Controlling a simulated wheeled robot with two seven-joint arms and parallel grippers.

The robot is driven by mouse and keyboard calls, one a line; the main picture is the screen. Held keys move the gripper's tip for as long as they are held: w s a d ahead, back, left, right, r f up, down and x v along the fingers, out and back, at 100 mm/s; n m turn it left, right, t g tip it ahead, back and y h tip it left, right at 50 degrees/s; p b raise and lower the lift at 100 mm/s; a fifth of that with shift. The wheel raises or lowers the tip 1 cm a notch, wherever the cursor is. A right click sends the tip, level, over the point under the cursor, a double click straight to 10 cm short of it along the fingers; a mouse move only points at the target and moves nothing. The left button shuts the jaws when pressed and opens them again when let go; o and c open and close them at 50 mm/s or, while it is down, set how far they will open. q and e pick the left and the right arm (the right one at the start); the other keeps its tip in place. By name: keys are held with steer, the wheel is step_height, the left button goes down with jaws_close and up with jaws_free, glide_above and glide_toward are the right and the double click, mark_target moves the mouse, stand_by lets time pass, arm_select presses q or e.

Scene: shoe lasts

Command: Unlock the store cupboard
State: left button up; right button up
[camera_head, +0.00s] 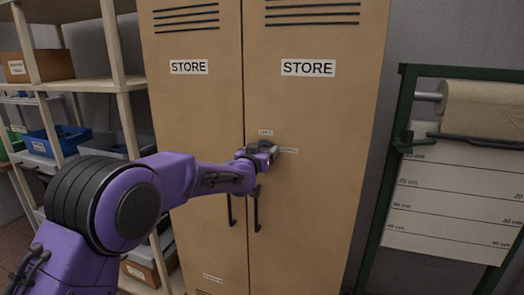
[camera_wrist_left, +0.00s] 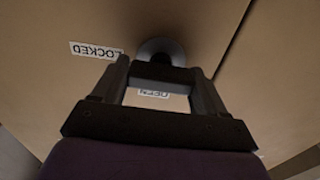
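The store cupboard (camera_head: 318,110) is tan with two tall doors, both closed and marked STORE. A lock knob (camera_wrist_left: 163,49) sits on one door near the seam. In the left wrist view it shows as a round grey base with a dark bar. A LOCKED label (camera_wrist_left: 96,50) lies in line with the bar, and an OPEN label (camera_wrist_left: 152,93) shows below it, upside down. My left gripper (camera_head: 268,149) is at the knob and hides most of it in the head view. In the left wrist view its fingers (camera_wrist_left: 160,74) meet both ends of the bar. My right gripper is not in view.
Two dark door handles (camera_head: 256,209) hang below the lock. A wooden shelf rack (camera_head: 125,118) with bins stands left, close to my left arm. A green frame (camera_head: 377,185) with a paper roll (camera_head: 482,108) stands to the right.

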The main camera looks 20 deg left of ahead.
arm_select(q)
steer(key=shift+n, duration=0.4)
steer(key=n, duration=0.2)
steer(key=shift+a+n, duration=0.1)
steer(key=shift+n, duration=0.3)
steer(key=n, duration=0.4)
steer(key=shift+f+n, duration=0.1)
steer(key=shift+n, duration=0.2)
steer(key=n+b, duration=0.2)
steer(key=n, duration=0.2)
steer(key=shift+a+f+n, duration=0.1)
steer(key=shift+a+n, duration=0.05)
steer(key=shift+n, duration=0.15)
steer(key=shift+n+b, duration=0.95)
steer(key=shift+n, duration=1.65)
steer(key=o, duration=1)
